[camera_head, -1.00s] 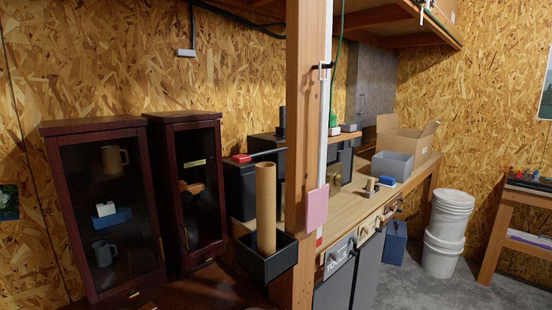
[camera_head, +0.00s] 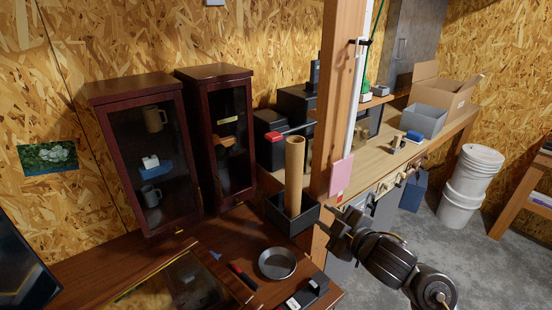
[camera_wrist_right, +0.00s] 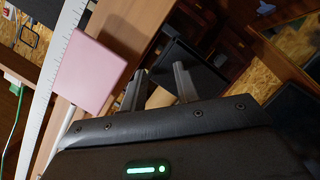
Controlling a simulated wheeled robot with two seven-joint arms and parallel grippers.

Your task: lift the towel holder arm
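I cannot clearly pick out the towel holder arm. On the wooden post (camera_head: 333,120) there is a small dark hook-like fitting (camera_head: 358,42), and lower down a flat pink square (camera_head: 341,174). The pink square also shows large at the left of the right wrist view (camera_wrist_right: 84,75), beside a white ruled strip (camera_wrist_right: 55,65). My right gripper (camera_head: 341,231) is in front of the post, below the pink square. In the right wrist view its two fingers (camera_wrist_right: 158,84) are apart, with nothing visible held between them. My left gripper is not in view.
A dark open box (camera_head: 292,222) holding an upright cardboard tube (camera_head: 294,172) stands left of the post. A round metal pan (camera_head: 277,263) sits on the dark table. Two glass-fronted cabinets (camera_head: 145,155) stand behind it. White buckets (camera_head: 470,187) stand on the floor at right.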

